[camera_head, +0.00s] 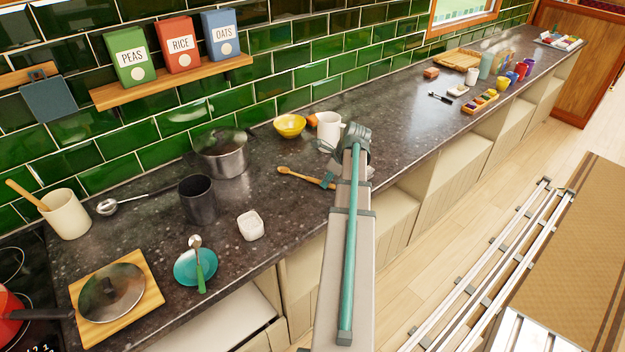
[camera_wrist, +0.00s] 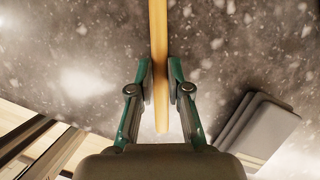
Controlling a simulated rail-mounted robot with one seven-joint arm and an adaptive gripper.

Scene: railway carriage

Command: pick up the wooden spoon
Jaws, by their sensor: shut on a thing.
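The wooden spoon (camera_head: 300,175) is at the dark counter's front part, its bowl to the left and its handle running right behind my arm. In the wrist view its handle (camera_wrist: 159,30) runs from the top edge down between the two fingers. My gripper (camera_wrist: 161,78) is shut on the handle, with a green finger on each side. I cannot tell whether the spoon touches the counter (camera_head: 285,215).
A white mug (camera_head: 328,127) and a yellow bowl (camera_head: 289,125) stand behind the spoon. A white small container (camera_head: 250,226), a dark cup (camera_head: 198,200) and a pot (camera_head: 222,155) stand to the left. Another wooden handle (camera_head: 27,194) sticks out of a cream crock (camera_head: 67,215).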

